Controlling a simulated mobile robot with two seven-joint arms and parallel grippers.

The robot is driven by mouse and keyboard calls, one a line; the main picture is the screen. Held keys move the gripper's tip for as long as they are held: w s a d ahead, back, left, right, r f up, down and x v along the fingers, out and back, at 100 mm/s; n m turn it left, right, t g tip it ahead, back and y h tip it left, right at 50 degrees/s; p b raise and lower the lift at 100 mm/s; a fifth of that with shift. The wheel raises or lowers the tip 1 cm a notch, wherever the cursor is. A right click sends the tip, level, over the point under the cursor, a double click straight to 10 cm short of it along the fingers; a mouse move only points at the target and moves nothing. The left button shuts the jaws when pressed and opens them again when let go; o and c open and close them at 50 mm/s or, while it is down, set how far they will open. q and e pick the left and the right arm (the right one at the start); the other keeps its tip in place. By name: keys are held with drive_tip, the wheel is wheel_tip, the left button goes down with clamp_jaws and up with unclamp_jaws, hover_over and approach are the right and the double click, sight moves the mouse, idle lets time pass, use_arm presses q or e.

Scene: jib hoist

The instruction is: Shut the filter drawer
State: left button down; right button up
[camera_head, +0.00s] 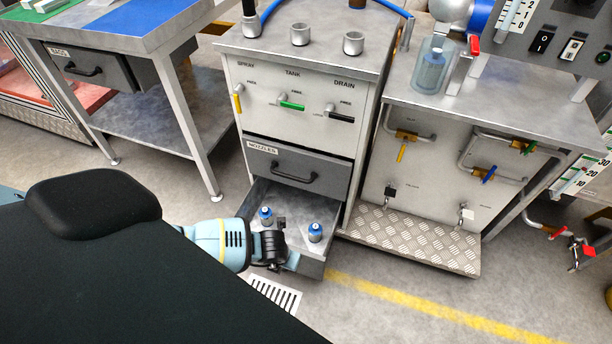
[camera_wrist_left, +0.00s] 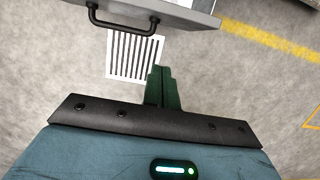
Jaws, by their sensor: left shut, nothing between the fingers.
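The open lower drawer (camera_head: 313,266) stands pulled out of the grey cabinet, with two blue-capped bottles (camera_head: 315,232) inside; its own label is not visible. In the left wrist view a grey drawer front (camera_wrist_left: 190,8) with a black bar handle (camera_wrist_left: 122,27) shows at the top. My left gripper (camera_head: 273,266) is at the near left of the open drawer and hides part of it in the head view. In the left wrist view its green fingers (camera_wrist_left: 160,75) are shut and empty, pointing toward the drawer front and apart from the handle in the picture.
The NOZZLES drawer (camera_head: 290,167) above is shut. A diamond-plate step (camera_head: 415,240) stands right of the open drawer. A floor grate (camera_head: 275,294) lies in front, and a workbench (camera_head: 175,140) stands left. The floor around the yellow line (camera_head: 430,308) is clear.

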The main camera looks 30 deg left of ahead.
use_arm(q)
drive_tip(key=shift+a, duration=0.1)
drive_tip(key=w+a+f+b, duration=0.1)
drive_tip(key=w+f+b, duration=0.5)
drive_tip(key=f, duration=0.3)
drive_tip(key=shift+a+f+b, duration=0.2)
drive_tip(key=shift+f+b, duration=0.1)
drive_tip(key=shift+b, duration=0.4)
drive_tip(key=shift+w, duration=0.15)
